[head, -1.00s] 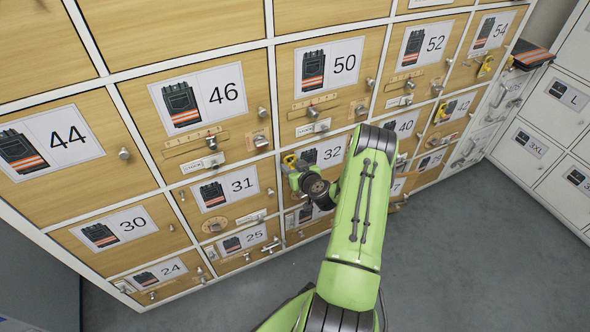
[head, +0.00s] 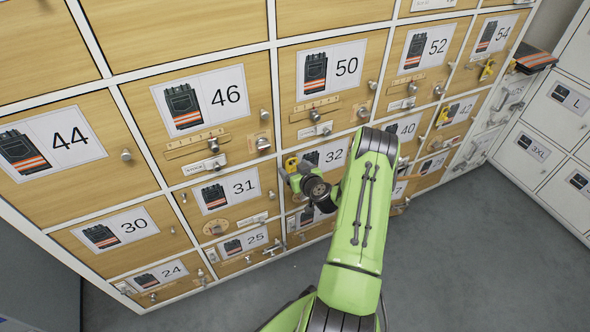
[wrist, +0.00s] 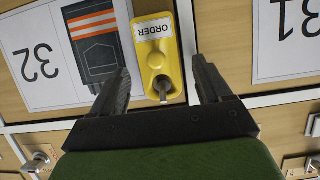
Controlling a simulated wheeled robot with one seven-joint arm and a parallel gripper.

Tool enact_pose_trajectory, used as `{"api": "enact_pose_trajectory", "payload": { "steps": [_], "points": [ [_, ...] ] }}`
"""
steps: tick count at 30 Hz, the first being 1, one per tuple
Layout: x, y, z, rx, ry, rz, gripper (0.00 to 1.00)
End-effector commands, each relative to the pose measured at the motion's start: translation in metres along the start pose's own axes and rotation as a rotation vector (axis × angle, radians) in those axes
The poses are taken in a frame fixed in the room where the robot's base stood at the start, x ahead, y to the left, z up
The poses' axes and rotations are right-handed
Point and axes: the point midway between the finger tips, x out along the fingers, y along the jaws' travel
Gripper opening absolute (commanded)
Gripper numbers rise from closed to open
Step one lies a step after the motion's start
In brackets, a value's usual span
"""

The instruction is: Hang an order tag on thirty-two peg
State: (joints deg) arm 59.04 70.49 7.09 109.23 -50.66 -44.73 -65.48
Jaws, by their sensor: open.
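A yellow order tag (wrist: 158,58) hangs against the locker front beside the label of door 32 (wrist: 50,60), upside down in the wrist view. A metal peg end shows through the tag's hole. My gripper (wrist: 161,78) is open, with one dark finger on each side of the tag and visible gaps between them. In the head view the yellow tag (head: 291,163) shows at the upper left of door 32 (head: 326,157). My wrist hides part of that door, and the fingers are hard to make out there.
Metal knobs and latches stick out from the neighbouring doors, such as the knob on door 46 (head: 263,143). Grey floor (head: 450,260) is clear at the right.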

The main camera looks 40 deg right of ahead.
Motion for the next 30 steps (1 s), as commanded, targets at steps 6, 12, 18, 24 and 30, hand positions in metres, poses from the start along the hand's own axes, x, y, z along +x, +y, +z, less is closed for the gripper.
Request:
{"api": "enact_pose_trajectory", "payload": {
  "steps": [6,12,18,24,30],
  "points": [
    [-0.015,0.001,0.001,0.003,-0.004,0.001,0.78],
    [-0.069,0.002,0.002,0.011,-0.006,0.004,0.78],
    [-0.123,0.002,0.002,0.013,-0.003,0.006,0.78],
    [-0.154,0.001,0.000,0.007,0.000,0.002,0.78],
    [-0.158,0.000,0.000,0.001,0.001,0.000,0.78]
  ]
}}
